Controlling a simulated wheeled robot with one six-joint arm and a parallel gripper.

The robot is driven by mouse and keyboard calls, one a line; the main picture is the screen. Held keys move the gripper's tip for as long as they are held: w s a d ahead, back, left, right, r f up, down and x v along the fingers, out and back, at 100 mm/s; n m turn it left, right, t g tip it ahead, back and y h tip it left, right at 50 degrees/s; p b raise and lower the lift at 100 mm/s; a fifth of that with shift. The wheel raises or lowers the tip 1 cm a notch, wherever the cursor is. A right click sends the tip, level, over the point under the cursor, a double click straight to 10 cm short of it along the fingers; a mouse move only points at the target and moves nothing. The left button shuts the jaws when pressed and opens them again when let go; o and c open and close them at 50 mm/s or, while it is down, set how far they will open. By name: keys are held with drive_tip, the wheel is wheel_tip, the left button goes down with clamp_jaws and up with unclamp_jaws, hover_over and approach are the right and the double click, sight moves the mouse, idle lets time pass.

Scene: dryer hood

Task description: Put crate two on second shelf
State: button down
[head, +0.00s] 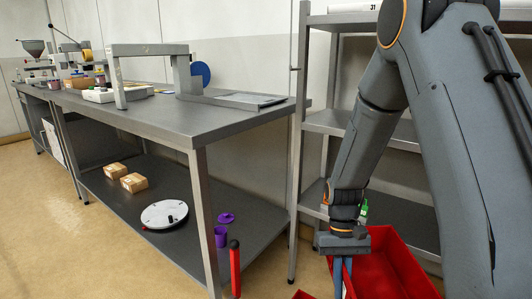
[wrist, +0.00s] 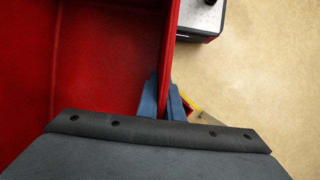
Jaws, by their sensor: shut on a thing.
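A red open-topped crate (head: 405,272) is low in front of the shelf rack at the lower right of the head view; no number on it can be read. My gripper (head: 343,278) points down at the crate's left side. In the wrist view my gripper (wrist: 164,100) has one blue finger on each side of the crate's thin red wall (wrist: 171,45) and is shut on it. The crate's inside looks empty where it shows. The rack has a middle shelf (head: 325,122) and a lower shelf (head: 312,196), both partly hidden by my arm. I cannot tell whether the crate touches the floor.
A grey workbench (head: 200,115) stands left of the rack, with two cardboard boxes, a white disc (head: 164,214) and purple containers on its lower shelf. A red post (head: 235,270) stands near its front leg. A red edge (head: 303,295) shows at the bottom. Floor at left is clear.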

drive_tip(key=r+p, duration=0.4)
drive_tip(key=p, duration=0.2)
drive_tip(key=s+r+p, duration=0.1)
drive_tip(key=r+p, duration=0.4)
drive_tip(key=p, duration=0.2)
drive_tip(key=s+r+p, duration=0.1)
drive_tip(key=r+p, duration=0.4)
drive_tip(key=p, duration=0.2)
drive_tip(key=shift+f, duration=0.1)
